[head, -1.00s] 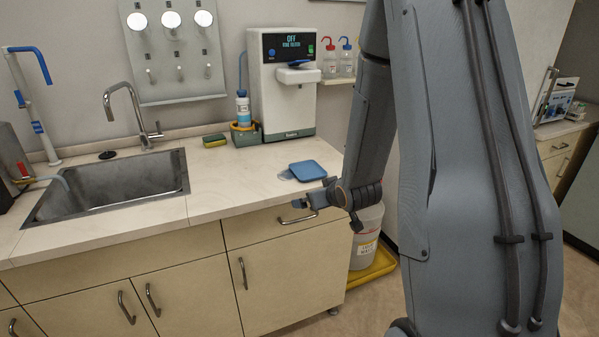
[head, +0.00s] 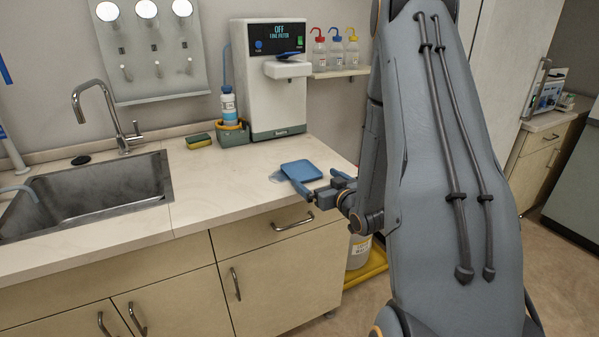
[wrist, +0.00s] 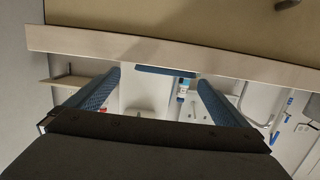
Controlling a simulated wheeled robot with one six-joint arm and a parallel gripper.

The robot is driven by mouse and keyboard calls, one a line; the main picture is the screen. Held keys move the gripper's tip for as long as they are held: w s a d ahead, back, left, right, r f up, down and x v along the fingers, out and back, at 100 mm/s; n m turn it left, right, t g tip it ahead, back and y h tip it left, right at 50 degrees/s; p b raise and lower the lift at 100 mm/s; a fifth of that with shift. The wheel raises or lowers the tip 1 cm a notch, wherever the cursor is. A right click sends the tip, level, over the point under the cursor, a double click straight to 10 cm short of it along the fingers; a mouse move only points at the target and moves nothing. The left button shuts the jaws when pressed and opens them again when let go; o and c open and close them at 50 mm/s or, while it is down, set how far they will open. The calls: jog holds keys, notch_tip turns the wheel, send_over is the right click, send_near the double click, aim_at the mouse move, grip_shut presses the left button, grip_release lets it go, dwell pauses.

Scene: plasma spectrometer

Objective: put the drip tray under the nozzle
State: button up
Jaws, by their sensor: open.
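The drip tray (head: 301,171) is a flat blue square lying on the counter near its front edge, in front of the white dispenser (head: 262,75). The nozzle housing (head: 289,69) juts from the dispenser's front, above and behind the tray. My gripper (head: 318,182) is open at the counter's front edge, fingers pointing toward the tray, apparently just short of it. In the wrist view, which is upside down, the tray (wrist: 165,70) shows edge-on between my two blue fingers, with nothing gripped. Exact contact cannot be told.
A blue-capped bottle (head: 228,106) stands in a green caddy left of the dispenser, with a sponge (head: 198,141) beside it. A sink (head: 90,192) lies left. A shelf with wash bottles (head: 336,54) is at right. Counter between tray and dispenser is clear.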

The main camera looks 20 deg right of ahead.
aim_at(304, 175)
jog(key=w, duration=0.2)
jog(key=w+a+p, duration=0.1)
jog(key=w, duration=0.1)
jog(key=w+p, duration=0.1)
jog(key=w, duration=0.1)
jog(key=shift+w+a+f, duration=0.15)
jog(key=shift+w+f, duration=0.05)
jog(key=shift+f, duration=0.15)
jog(key=shift+w+f, duration=0.15)
jog(key=shift+w, duration=0.4)
jog(key=c, duration=1)
jog(key=shift+c, duration=0.2)
